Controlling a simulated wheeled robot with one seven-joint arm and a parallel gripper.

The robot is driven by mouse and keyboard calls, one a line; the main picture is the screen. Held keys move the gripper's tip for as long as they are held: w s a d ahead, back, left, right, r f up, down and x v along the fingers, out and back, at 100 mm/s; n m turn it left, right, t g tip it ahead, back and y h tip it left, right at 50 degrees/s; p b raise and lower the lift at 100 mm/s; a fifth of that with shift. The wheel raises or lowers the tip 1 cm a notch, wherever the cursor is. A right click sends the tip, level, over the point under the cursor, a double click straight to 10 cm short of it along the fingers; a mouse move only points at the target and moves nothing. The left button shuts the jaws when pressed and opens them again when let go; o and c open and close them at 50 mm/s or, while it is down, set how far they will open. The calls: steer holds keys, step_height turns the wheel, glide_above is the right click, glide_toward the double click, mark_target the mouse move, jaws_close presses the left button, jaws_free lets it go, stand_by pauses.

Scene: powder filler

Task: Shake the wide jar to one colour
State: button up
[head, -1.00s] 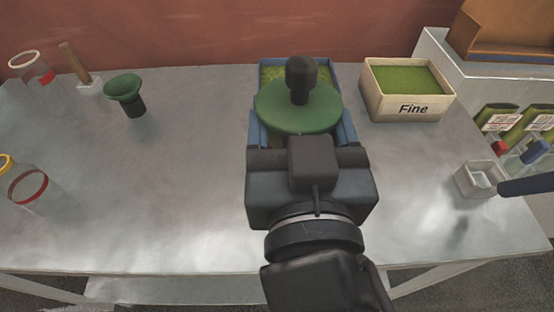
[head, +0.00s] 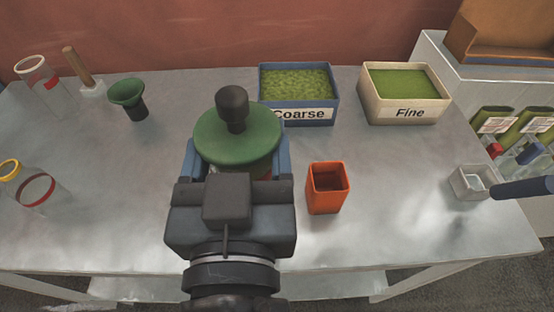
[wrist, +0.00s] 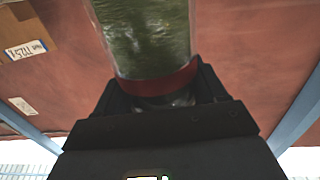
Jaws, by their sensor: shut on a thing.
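My gripper (head: 236,165) is shut on the wide jar, which has a green lid (head: 237,134) with a black knob on top. In the head view the jar's body is mostly hidden behind my gripper and under the lid. In the wrist view the clear jar (wrist: 148,38) stands between the fingers, with a red band near its lower end. Mottled green powder, with lighter and darker patches, shows through its wall. The jar is held over the steel table, left of the orange cup; its height above the table is hard to tell.
A blue "Coarse" box (head: 298,95) and a cream "Fine" box (head: 404,95) stand at the back. An orange cup (head: 327,188) is right of my gripper. A green funnel (head: 128,97) and clear jars (head: 38,187) are at left. A small white container (head: 470,183) is at right.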

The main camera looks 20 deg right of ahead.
mark_target(278, 135)
steer(key=d, duration=0.9)
steer(key=shift+a, duration=2.5)
